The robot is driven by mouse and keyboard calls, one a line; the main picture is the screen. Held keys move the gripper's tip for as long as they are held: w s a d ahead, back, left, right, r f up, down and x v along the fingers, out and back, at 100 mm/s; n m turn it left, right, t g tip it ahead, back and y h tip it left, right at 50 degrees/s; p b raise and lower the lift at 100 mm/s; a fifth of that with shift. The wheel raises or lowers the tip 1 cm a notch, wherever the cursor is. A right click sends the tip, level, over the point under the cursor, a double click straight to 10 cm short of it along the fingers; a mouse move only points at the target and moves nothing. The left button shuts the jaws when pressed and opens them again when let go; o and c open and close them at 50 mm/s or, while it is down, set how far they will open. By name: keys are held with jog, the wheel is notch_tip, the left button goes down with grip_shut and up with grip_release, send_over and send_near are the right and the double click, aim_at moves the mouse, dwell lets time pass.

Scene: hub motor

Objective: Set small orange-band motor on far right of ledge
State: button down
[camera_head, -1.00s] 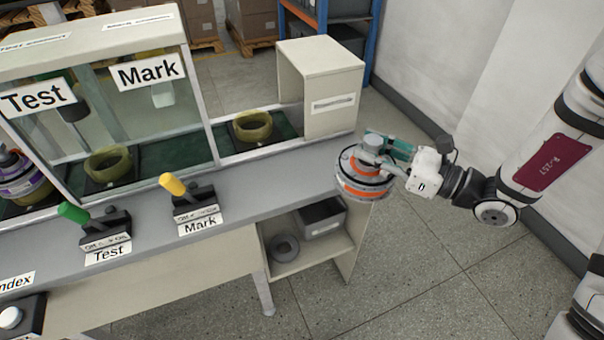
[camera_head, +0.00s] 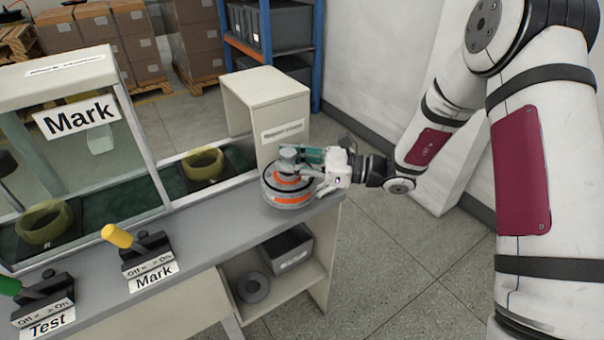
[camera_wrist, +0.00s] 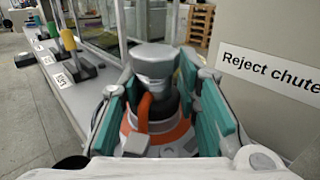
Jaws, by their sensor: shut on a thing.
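The small orange-band motor (camera_head: 285,192) is a grey round hub with an orange band and a grey shaft on top. It stands upright at the far right end of the grey ledge (camera_head: 205,219), in front of the cream box. My gripper (camera_head: 303,157) is shut on its shaft from the right. In the wrist view the motor (camera_wrist: 153,125) sits between my teal finger pads, with the orange band below. I cannot tell for sure whether its base touches the ledge.
The cream reject chute box (camera_head: 268,103) stands right behind the motor. The Mark lever (camera_head: 118,236) and Test lever (camera_head: 40,292) stand to the left on the ledge. An olive ring (camera_head: 203,163) sits on the green belt. A shelf below holds a grey bin (camera_head: 288,250).

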jog(key=w+a, duration=0.2)
jog(key=w, duration=0.1)
jog(key=shift+w, duration=0.15)
jog(key=shift+f+b, duration=0.35)
jog(key=shift+f, duration=1.45)
jog(key=c, duration=1.2)
grip_release()
jog(key=shift+f, duration=0.2)
jog(key=shift+r, duration=0.1)
jog(key=shift+d, duration=0.3)
jog(key=d, duration=0.3)
jog(key=s+d, duration=0.1)
jog(key=d, duration=0.3)
jog(key=s+d, duration=0.1)
jog(key=d, duration=0.3)
jog(key=shift+s+d, duration=0.15)
